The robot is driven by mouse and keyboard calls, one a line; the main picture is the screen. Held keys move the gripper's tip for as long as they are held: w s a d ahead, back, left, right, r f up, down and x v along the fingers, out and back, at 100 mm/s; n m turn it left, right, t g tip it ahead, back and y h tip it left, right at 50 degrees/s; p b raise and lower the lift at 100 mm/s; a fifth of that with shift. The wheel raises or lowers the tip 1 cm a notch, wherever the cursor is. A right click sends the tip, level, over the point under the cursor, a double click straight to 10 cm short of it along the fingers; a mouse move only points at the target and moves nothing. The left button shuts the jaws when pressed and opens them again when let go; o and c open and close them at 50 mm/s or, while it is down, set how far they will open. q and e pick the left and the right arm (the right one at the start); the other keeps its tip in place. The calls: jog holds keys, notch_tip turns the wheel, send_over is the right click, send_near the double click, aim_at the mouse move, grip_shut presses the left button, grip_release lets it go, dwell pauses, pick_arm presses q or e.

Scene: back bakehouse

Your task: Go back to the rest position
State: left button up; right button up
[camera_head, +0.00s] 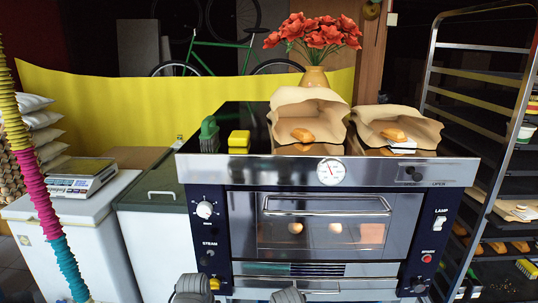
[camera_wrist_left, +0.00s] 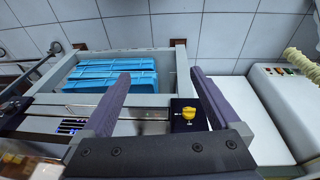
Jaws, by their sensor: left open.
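My left gripper (camera_wrist_left: 160,76) is open and empty in the left wrist view, its two dark fingers wide apart. Beyond the fingers lie a pale-framed opening with blue slatted crates (camera_wrist_left: 112,76) and the oven's lower front with a yellow knob (camera_wrist_left: 184,113). The knob shows close to the right finger, and I cannot tell how far apart they are. In the head view only grey parts of my arms show at the bottom edge, before the oven (camera_head: 325,215). No right gripper fingers can be seen.
On the oven top stand two open paper bags (camera_head: 309,98) with bread, a vase of red flowers (camera_head: 314,77), a yellow block (camera_head: 239,141) and a green brush (camera_head: 209,135). A tray rack (camera_head: 479,75) stands right. A scale (camera_head: 77,178) sits on a white chest left.

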pick_arm(q)
jog(key=s+d+r+m+g+y+p, duration=0.1)
jog(key=s+d+m+g+y+p, duration=0.1)
jog(key=s+d, duration=0.7)
jog(key=shift+d+r+m+g, duration=0.25)
jog(key=shift+d+m+g, duration=0.15)
jog(key=shift+m, duration=0.5)
